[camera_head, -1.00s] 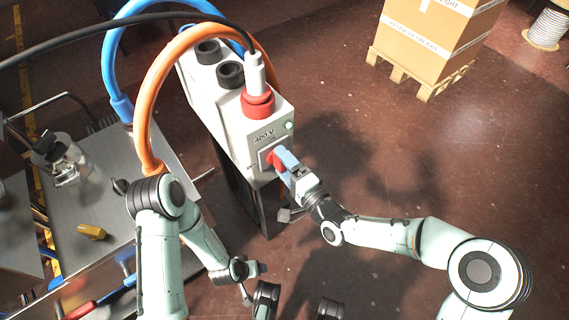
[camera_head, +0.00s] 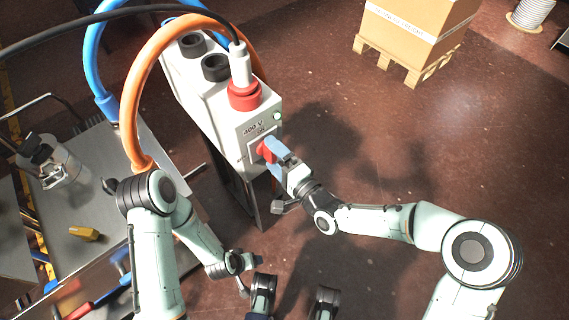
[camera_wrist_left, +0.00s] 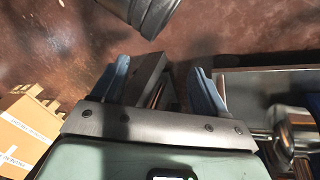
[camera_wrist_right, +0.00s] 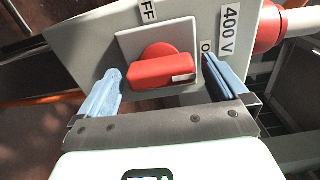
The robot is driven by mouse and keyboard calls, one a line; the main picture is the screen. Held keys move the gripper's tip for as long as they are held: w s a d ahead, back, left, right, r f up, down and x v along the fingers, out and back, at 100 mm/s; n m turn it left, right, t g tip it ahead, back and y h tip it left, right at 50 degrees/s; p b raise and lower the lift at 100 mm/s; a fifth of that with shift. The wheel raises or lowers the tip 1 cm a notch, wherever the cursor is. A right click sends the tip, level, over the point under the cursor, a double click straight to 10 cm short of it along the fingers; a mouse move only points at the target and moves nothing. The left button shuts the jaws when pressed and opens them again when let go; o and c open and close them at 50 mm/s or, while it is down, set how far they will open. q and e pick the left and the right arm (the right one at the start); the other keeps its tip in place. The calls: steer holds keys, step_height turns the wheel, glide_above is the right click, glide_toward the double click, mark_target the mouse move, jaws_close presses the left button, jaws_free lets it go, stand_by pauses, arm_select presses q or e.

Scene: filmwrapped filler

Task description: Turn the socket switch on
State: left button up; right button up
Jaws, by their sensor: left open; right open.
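The red socket switch (camera_head: 265,150) is a rotary knob on a square plate on the end face of the white 400 V box (camera_head: 203,105). In the right wrist view the knob (camera_wrist_right: 160,70) lies with its bar crosswise and its white mark at the right end, towards a label starting with O that a finger partly covers. The OFF label (camera_wrist_right: 148,10) is above. My right gripper (camera_wrist_right: 162,88) is open, with its blue fingers on either side of the knob and no clear grip on it. My left gripper (camera_wrist_left: 158,82) is open and empty, low and away from the box.
A red plug (camera_head: 243,95) sits in the box top beside black sockets. Blue and orange (camera_head: 136,100) hoses arch over the box. A carton on a pallet (camera_head: 412,25) stands behind; the floor between is clear.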

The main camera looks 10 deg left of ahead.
arm_select(q)
steer(key=shift+g+h, duration=0.3)
steer(key=shift+g, duration=0.2)
steer(key=s, duration=0.1)
steer(key=s+d+r+p, duration=0.2)
steer(key=shift+s+r, duration=0.15)
steer(key=shift+s, duration=0.1)
arm_select(e)
steer(key=v, duration=1.3)
